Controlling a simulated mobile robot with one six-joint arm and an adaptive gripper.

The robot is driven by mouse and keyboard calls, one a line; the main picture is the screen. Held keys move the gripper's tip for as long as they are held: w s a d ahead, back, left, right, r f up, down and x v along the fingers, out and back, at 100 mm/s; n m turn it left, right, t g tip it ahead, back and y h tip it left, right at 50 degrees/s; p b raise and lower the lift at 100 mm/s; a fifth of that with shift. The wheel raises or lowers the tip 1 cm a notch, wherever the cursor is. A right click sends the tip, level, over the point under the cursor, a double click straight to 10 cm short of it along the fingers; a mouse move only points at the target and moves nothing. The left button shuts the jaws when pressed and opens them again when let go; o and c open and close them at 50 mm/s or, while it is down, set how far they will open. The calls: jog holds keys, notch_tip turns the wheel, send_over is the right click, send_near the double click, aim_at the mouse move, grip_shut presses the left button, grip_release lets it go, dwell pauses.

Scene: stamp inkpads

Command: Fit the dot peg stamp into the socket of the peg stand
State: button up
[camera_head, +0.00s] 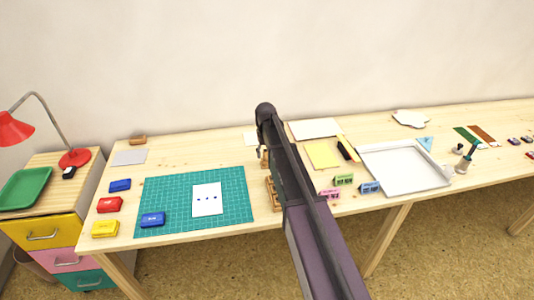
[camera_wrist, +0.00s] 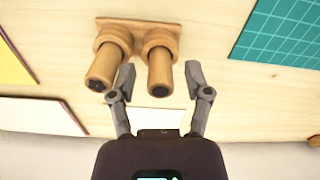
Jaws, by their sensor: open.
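In the wrist view, a wooden peg stand (camera_wrist: 141,24) carries two round wooden peg stamps side by side. The right peg stamp (camera_wrist: 159,70) has a dark round end. The left peg stamp (camera_wrist: 102,68) has a dark end too; I cannot tell for sure which one is the dot stamp. Both rise from collars on the stand. My gripper (camera_wrist: 160,78) is open, its fingertips on either side of the right peg stamp with gaps showing. In the head view my arm hides the gripper and most of the stand; a small wooden piece (camera_head: 264,158) shows beside the arm.
A green cutting mat (camera_head: 165,189) with a white dotted card (camera_head: 207,201) lies left of my arm. A wooden rack (camera_head: 271,193) stands close by the arm. Right of it are a yellow sheet (camera_head: 321,155), small coloured boxes and a white tray (camera_head: 403,170).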

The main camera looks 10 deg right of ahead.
aim_at(266, 151)
jog(key=shift+f, duration=0.1)
jog(key=shift+f, duration=0.15)
notch_tip(266, 151, up, 14)
jog(key=p, duration=1.3)
dwell(0.6)
jog(key=s+m, duration=0.1)
jog(key=s, duration=2.8)
jog(key=shift+s+d+m, duration=0.15)
jog(key=shift+d+m, duration=0.1)
jog(key=shift+m, duration=0.15)
